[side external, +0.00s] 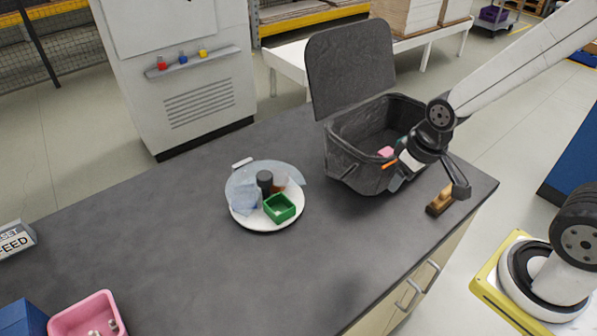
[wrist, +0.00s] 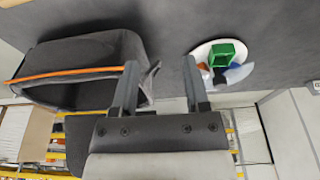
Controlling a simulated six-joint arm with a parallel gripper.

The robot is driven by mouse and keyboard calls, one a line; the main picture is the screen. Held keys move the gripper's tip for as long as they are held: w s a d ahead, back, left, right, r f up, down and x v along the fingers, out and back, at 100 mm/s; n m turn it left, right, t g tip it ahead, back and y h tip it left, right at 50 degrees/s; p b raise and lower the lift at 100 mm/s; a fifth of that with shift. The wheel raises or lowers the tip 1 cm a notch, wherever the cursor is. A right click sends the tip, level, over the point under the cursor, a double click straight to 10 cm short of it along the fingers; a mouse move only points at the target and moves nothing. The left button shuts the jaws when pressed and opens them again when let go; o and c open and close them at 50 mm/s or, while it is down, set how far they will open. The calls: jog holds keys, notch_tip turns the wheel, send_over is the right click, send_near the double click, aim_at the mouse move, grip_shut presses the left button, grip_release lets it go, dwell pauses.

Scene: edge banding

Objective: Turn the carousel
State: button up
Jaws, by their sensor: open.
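The carousel (side external: 240,217) is a round white turntable on the dark bench, with a dark upright knob (side external: 265,180) at its middle. Pale translucent sheets or dividers cover part of its top. A small green square box (side external: 279,207) sits on its front right part. In the wrist view the carousel (wrist: 200,53) shows at upper right, beyond my fingertips, with the green box (wrist: 222,53) on it. My gripper (side external: 396,180) is at the front right of the black bin, well to the right of the carousel. In the wrist view my gripper (wrist: 160,65) has its fingers apart with nothing between them.
The black bin (side external: 352,172) with its lid raised stands beside my gripper; a thin orange strip (wrist: 70,73) crosses it in the wrist view. A wooden-handled brush (side external: 440,201) lies at the bench's right. A pink tray (side external: 85,312) stands front left. Bench between carousel and bin is clear.

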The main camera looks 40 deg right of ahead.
jog(key=o, duration=0.4)
jog(key=shift+c, duration=0.2)
jog(key=shift+w, duration=0.25)
jog(key=n+g, duration=0.3)
jog(key=n, duration=0.6)
send_over(264, 174)
notch_tip(264, 174, down, 3)
jog(key=shift+s+f, duration=0.1)
jog(key=shift+s, duration=0.05)
jog(key=shift+f, duration=0.15)
jog(key=shift+f, duration=3.8)
grip_shut()
